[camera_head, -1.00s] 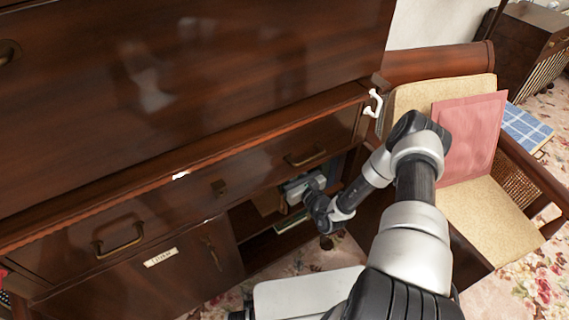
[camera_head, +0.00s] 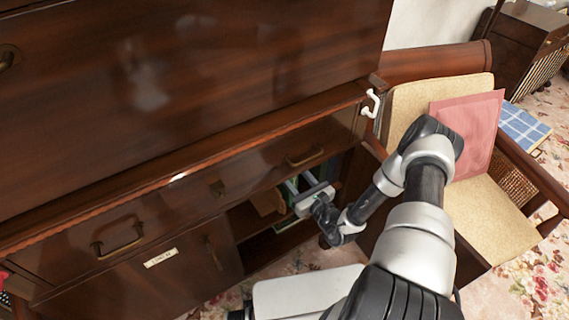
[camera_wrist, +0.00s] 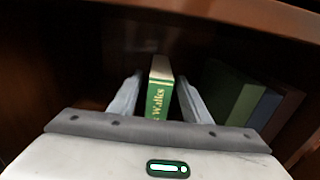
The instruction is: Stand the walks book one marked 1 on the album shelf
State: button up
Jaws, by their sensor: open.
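A green book (camera_wrist: 158,92) with "Walks" on its spine stands upright inside the dark cabinet compartment in the wrist view. Its pale top edge shows; the lower spine is hidden by my gripper, and I see no number. My gripper (camera_wrist: 159,80) is open, with one finger on each side of the book and a dark gap beside it. In the head view my gripper (camera_head: 302,184) is at the mouth of the open compartment (camera_head: 250,222), under the drawer. I cannot tell which shelf is the album shelf.
A dark green book (camera_wrist: 226,92) and a blue book (camera_wrist: 264,108) stand to the right in the compartment. A brown item (camera_head: 268,201) is at its left. The drawer (camera_head: 285,160) is close above. A chair (camera_head: 478,205) with a pink folder (camera_head: 468,130) stands at right.

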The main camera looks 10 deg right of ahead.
jog(key=v, duration=0.7)
